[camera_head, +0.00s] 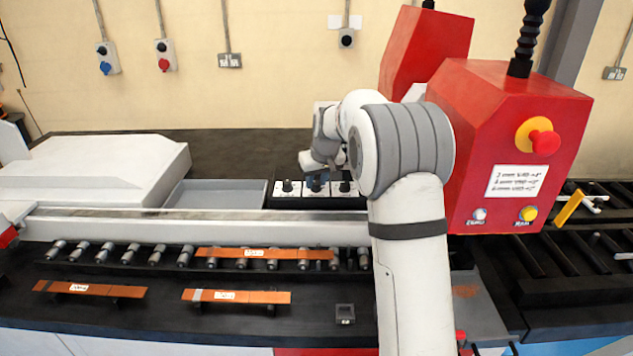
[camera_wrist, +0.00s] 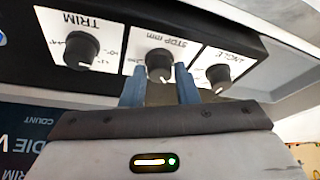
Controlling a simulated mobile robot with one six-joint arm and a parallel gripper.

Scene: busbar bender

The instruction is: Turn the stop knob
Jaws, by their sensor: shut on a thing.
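The stop knob (camera_wrist: 159,64) is a round black knob with a white pointer mark, in the middle of a panel of knobs in the wrist view, on a white plate lettered "STOP mm". My gripper (camera_wrist: 160,85) has its two blue fingers on either side of this knob and is shut on it. In the head view my gripper (camera_head: 318,180) is at the middle of the knob panel (camera_head: 289,203) behind the rail, and it hides most of the stop knob there.
The TRIM knob (camera_wrist: 82,51) and the ANGLE knob (camera_wrist: 220,76) sit close on either side. A red machine housing (camera_head: 510,130) with an emergency stop button (camera_head: 545,142) stands to the right. Copper bars (camera_head: 236,296) lie in front. An empty grey tray (camera_head: 215,193) is left of the panel.

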